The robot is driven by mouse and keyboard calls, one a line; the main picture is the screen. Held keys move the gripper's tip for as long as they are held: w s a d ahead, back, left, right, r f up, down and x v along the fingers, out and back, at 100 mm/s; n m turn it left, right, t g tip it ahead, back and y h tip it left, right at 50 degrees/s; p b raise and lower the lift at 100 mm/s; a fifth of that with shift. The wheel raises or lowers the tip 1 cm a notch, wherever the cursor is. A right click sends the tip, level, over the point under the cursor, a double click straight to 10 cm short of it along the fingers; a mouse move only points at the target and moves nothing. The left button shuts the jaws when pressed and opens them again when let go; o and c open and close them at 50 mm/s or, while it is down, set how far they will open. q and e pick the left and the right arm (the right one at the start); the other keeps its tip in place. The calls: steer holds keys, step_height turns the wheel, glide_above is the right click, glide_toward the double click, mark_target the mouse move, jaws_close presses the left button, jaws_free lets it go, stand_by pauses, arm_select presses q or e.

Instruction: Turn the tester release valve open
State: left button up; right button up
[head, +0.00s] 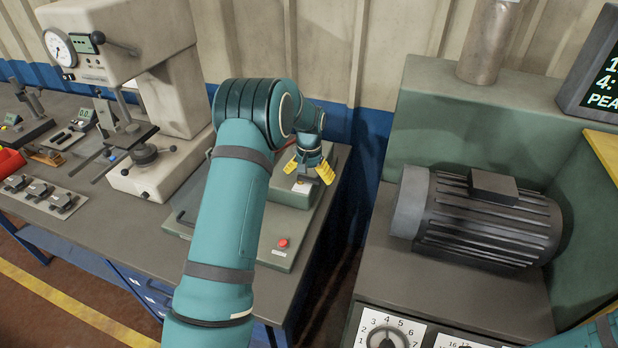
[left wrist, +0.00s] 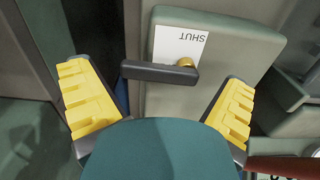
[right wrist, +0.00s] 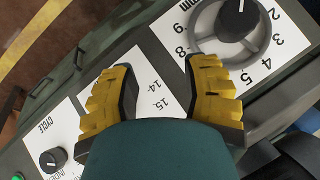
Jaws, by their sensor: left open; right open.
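The release valve's dark lever (left wrist: 158,73) shows in the left wrist view, with a brass hub (left wrist: 185,62) at its right end. It lies across the picture beside a white plate (left wrist: 182,42) reading SHUT, on a grey-green housing. My left gripper (head: 308,172) is open over the tester (head: 283,259) in the head view. In the left wrist view its yellow fingers stand apart, one on each side of the lever, with no clear contact. My right gripper (right wrist: 162,66) is open and empty above a panel with numbered dials; its fingers are outside the head view.
A red button (head: 283,243) sits on the tester's front. A beige press with a gauge (head: 60,48) stands on the bench to the left. A finned motor (head: 487,217) sits on the green machine to the right. A dial (right wrist: 238,18) is near my right fingers.

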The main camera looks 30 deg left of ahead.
mark_target(309, 178)
arm_select(q)
steer(key=c, duration=1.1)
steer(key=shift+f+n, duration=0.1)
steer(key=shift+n, duration=0.2)
steer(key=o, duration=1.1)
step_height(309, 178, up, 12)
